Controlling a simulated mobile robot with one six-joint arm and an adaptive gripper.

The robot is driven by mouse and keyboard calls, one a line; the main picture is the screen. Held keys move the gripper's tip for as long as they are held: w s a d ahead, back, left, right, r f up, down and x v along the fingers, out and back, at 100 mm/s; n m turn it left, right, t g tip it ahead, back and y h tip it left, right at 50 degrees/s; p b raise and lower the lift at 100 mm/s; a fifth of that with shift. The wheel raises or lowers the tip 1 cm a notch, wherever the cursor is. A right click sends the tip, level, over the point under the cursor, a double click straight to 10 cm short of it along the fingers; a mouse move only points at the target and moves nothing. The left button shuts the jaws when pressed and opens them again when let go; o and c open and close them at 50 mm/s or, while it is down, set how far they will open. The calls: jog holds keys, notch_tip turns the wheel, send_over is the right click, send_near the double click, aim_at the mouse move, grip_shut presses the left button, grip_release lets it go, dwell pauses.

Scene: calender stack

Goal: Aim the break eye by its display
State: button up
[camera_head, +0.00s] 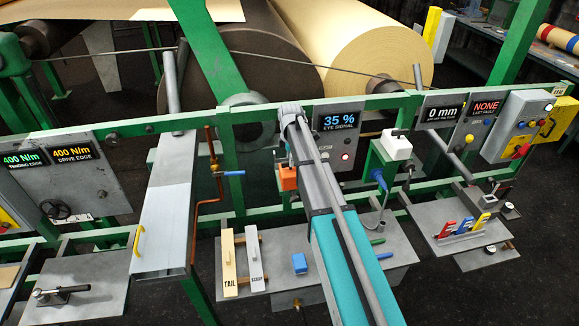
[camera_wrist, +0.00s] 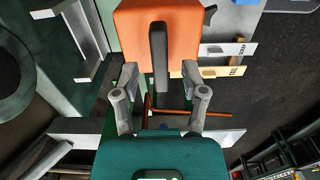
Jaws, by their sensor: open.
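The break eye appears to be the orange box (camera_head: 287,178) on the green rail, partly hidden behind my arm in the head view. In the wrist view the orange box (camera_wrist: 182,30) fills the top middle, with a dark upright bar (camera_wrist: 158,60) on its near face. My gripper (camera_wrist: 160,78) is open, its two grey fingers either side of the bar's lower part. I cannot tell whether they touch it. The display (camera_head: 339,120) reads 35 % EYE SIGNAL. My gripper's fingers cannot be made out in the head view.
A bent copper-coloured pipe (camera_head: 212,185) with a blue lever is left. Below lies a grey shelf (camera_head: 322,239) with TAIL and SCRAP blocks.

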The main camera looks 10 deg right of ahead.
jog(key=shift+f+b, duration=0.5)
jog(key=shift+f, duration=0.25)
grip_shut()
